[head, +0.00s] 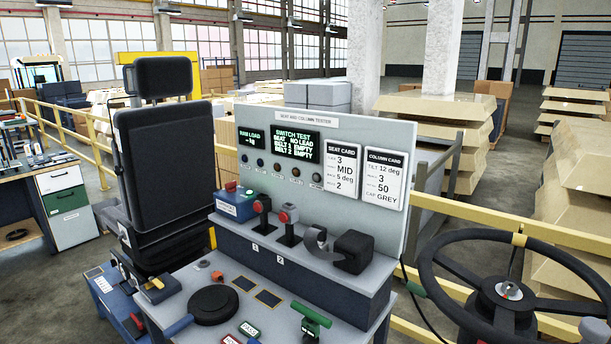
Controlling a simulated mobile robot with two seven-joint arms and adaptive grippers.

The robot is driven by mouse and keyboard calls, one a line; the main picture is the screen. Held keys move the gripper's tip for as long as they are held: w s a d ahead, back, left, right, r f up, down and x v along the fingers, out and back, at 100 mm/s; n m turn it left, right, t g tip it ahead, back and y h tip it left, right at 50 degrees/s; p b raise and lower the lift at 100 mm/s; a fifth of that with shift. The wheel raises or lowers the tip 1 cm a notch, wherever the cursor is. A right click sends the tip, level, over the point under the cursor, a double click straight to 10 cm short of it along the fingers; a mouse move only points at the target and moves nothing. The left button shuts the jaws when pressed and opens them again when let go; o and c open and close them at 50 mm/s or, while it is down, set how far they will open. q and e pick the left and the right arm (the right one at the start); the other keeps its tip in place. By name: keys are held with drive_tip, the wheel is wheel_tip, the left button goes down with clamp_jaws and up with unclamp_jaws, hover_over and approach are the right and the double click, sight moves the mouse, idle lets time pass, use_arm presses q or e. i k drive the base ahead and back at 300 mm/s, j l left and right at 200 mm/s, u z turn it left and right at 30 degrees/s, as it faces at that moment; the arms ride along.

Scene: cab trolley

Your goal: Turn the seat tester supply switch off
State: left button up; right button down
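The seat and column tester (330,123) is a grey upright panel on a trolley in the middle of the head view. Its two displays, the load display (252,138) and the switch test display (296,145), are lit with green text. A blue box (235,206) with a small red knob (231,187) on top stands at the left end of the panel's ledge. It may be the supply switch, but its label is too small to read. I cannot tell the knob's setting. Neither of my grippers is in view.
A black seat (165,150) stands left of the panel. Two joysticks (262,213) (289,222) and a black block (354,251) sit on the ledge. A round black pad (213,305) lies on the trolley's lower top. A steering wheel (500,290) is at right.

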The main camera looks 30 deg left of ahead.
sight(230, 186)
drive_tip(key=k+j+z, duration=0.15)
drive_tip(key=j, duration=0.3)
drive_tip(key=j+z, duration=0.15)
drive_tip(key=j, duration=0.25)
drive_tip(key=k+j+z, duration=0.15)
drive_tip(key=j, duration=0.25)
drive_tip(key=k+j+z, duration=0.2)
drive_tip(key=j, duration=0.2)
drive_tip(key=k+j+z, duration=0.15)
drive_tip(key=j, duration=0.2)
drive_tip(key=k+j+z, duration=0.15)
drive_tip(key=k+j, duration=0.1)
drive_tip(key=j, duration=0.1)
